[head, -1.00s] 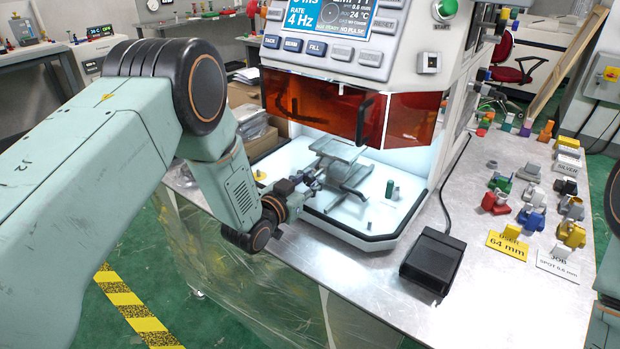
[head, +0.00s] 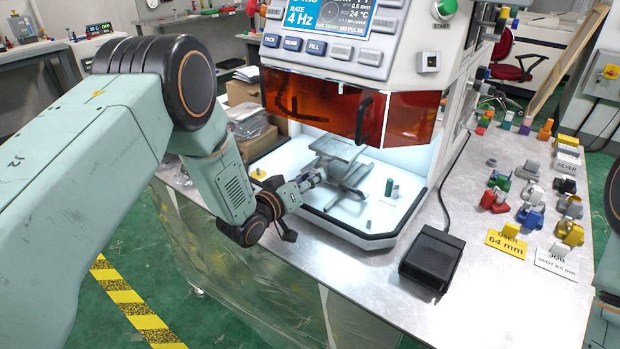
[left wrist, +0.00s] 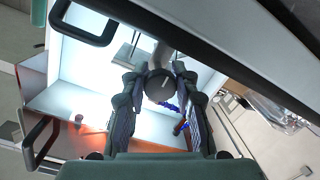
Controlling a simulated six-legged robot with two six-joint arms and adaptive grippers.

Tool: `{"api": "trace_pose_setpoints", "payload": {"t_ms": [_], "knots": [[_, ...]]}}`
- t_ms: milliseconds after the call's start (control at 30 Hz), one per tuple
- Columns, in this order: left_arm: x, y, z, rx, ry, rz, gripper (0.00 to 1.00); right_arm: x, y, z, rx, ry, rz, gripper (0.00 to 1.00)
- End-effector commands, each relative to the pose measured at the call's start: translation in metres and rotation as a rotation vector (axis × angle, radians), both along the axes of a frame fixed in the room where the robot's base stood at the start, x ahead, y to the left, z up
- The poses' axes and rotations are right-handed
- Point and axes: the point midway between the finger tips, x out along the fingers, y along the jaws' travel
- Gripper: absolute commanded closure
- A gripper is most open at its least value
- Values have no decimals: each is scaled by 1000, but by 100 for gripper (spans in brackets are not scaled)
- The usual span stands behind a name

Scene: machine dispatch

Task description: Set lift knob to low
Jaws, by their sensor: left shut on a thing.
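My left gripper (head: 310,180) is at the front of the machine's lit work chamber, beside the metal lift stage (head: 342,160). In the left wrist view, the dark round lift knob (left wrist: 160,86) with a pale line on its face sits between the two fingers of the left gripper (left wrist: 160,98). The fingers are shut on its sides. In the head view the knob is hidden by the gripper. I see no low mark or scale that I can read. My right gripper is out of view.
An amber shield (head: 325,108) with a black handle hangs above the chamber. A green cylinder (head: 389,188) stands on the white chamber floor. A black pedal (head: 432,258) is on the bench to the right, with several coloured parts beyond it.

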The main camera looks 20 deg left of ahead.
Motion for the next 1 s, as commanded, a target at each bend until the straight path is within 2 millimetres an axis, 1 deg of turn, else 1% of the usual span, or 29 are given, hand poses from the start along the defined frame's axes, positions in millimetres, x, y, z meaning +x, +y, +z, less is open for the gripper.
{"api": "trace_pose_setpoints", "payload": {"t_ms": [33, 400, 433, 500, 700, 1000], "knots": [[2, 1, 4, -6, -7, 3, 100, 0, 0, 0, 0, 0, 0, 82], [2, 1, 3, -9, -6, 3, 100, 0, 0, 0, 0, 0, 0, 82], [2, 1, 3, -9, -6, 3, 71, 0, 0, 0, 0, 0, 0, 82], [2, 1, 3, -9, -5, 3, 65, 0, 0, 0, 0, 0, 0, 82], [1, 1, 2, -8, -2, 2, 48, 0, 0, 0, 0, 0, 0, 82], [0, 1, 1, -7, 1, 1, 48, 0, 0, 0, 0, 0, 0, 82]]}}
